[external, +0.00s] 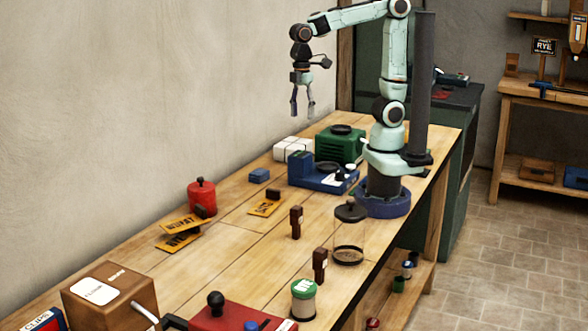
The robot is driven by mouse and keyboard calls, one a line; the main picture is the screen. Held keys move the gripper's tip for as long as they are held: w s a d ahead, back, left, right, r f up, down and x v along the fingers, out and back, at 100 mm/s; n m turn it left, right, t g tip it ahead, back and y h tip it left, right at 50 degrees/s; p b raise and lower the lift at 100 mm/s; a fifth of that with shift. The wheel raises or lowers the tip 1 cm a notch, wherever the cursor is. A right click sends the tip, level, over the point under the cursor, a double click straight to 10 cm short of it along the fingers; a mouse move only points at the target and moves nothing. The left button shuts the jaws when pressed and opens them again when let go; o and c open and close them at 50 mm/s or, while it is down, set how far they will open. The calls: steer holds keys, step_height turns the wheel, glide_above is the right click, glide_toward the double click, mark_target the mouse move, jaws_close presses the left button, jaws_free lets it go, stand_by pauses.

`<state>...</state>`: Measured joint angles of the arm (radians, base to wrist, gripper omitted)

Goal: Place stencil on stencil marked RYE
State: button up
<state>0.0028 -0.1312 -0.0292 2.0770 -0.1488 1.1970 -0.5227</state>
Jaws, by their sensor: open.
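Three flat orange stencils with dark lettering are on the bench. One stencil (265,207) lies by itself mid-bench with a small dark knob at its upper edge; its lettering is too small to read. To its left, another stencil (182,226) with a dark knob sits tilted over a third stencil (178,243). The upper one's lettering looks like it ends in "AT"; the lower one's is partly hidden and unclear. I cannot tell which bench stencil is marked RYE. My gripper (303,113) is open and empty, pointing down, high above the bench's far part.
A red canister (202,194) stands close behind the stacked stencils. A blue block (259,175), blue machine (322,177), dark wooden stamps (296,222) and glass jar (349,240) surround the lone stencil. A wooden box (108,293) and red device (235,318) are nearer.

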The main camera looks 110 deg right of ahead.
steer(key=s+f+m, duration=0.4)
steer(key=s+m, duration=0.2)
steer(key=s, duration=0.6)
steer(key=shift+s+a+f, duration=0.2)
steer(key=shift+s+a, duration=0.1)
steer(key=shift+s, duration=0.05)
